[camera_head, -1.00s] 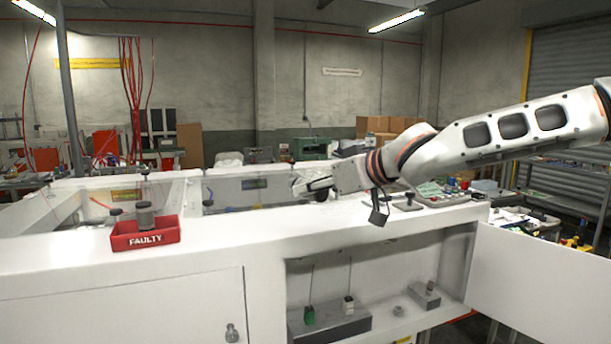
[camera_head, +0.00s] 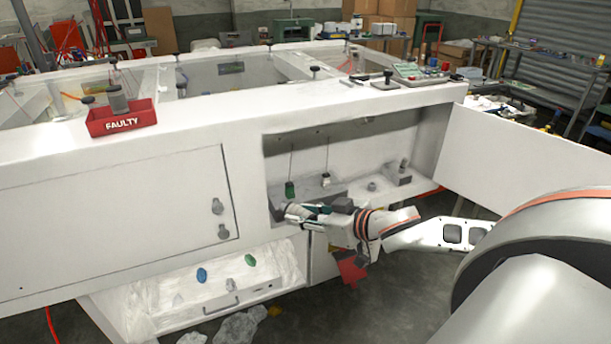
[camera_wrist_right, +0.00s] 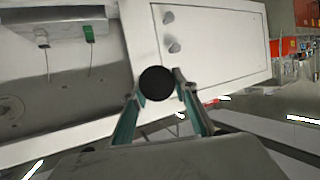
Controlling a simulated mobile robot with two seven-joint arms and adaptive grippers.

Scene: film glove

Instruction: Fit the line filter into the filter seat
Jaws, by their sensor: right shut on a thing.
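My right gripper (camera_head: 294,212) is in front of the open compartment, at its lower left. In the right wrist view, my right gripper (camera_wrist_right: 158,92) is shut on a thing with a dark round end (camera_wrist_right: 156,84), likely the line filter. In the head view the fingers mostly hide it. Inside the compartment (camera_head: 345,150) are a grey block with a green-capped and a white-capped piece, a small grey ring (camera_head: 372,186) and a small block with a post (camera_head: 403,172). I cannot tell which part is the filter seat. My left gripper is out of view.
A red bin marked FAULTY (camera_head: 121,122), holding a grey cylinder with a dark cap, stands on the white machine top (camera_head: 230,112). The open white door (camera_head: 520,160) stands to the right. A lower open drawer (camera_head: 225,285) holds clear plastic and coloured pieces.

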